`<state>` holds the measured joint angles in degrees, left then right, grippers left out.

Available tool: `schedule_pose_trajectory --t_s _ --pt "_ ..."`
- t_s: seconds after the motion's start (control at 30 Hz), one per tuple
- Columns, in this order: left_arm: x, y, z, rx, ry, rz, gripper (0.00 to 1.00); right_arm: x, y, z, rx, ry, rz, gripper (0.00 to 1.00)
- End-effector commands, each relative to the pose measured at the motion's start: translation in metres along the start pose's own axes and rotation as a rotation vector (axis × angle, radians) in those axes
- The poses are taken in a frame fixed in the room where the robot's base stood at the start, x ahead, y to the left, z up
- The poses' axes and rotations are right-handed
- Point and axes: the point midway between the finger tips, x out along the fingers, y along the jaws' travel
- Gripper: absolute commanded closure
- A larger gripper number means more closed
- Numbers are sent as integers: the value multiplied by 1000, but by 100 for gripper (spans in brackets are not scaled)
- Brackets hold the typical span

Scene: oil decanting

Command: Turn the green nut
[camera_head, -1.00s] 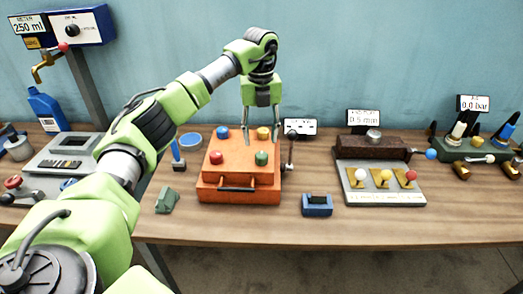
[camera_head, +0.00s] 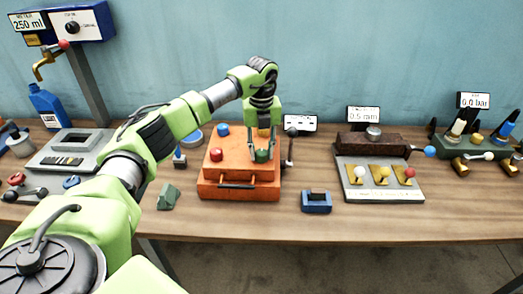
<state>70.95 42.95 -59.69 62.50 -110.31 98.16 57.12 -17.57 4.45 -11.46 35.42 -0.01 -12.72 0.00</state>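The green nut (camera_head: 261,156) sits at the front right of the orange box's (camera_head: 240,191) top. A red nut (camera_head: 216,155), a blue nut (camera_head: 223,130) and a yellow nut (camera_head: 264,132) sit at the other corners, the yellow one partly behind my gripper. My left gripper (camera_head: 262,150) points down over the green nut, its fingertips at the nut's height on either side. The fingers look apart; whether they touch the nut is too small to tell. My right gripper is out of view.
A lever (camera_head: 290,147) stands close at the box's right. A blue block (camera_head: 317,202) and a green block (camera_head: 168,196) lie on the table in front. A machine with coloured knobs (camera_head: 384,197) stands to the right.

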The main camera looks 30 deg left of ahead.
Motion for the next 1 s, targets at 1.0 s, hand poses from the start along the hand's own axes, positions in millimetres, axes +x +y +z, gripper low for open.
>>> schedule_pose_trajectory --t_s 1.0 --pt "0 -1 0 593 0 0 93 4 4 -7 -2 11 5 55"
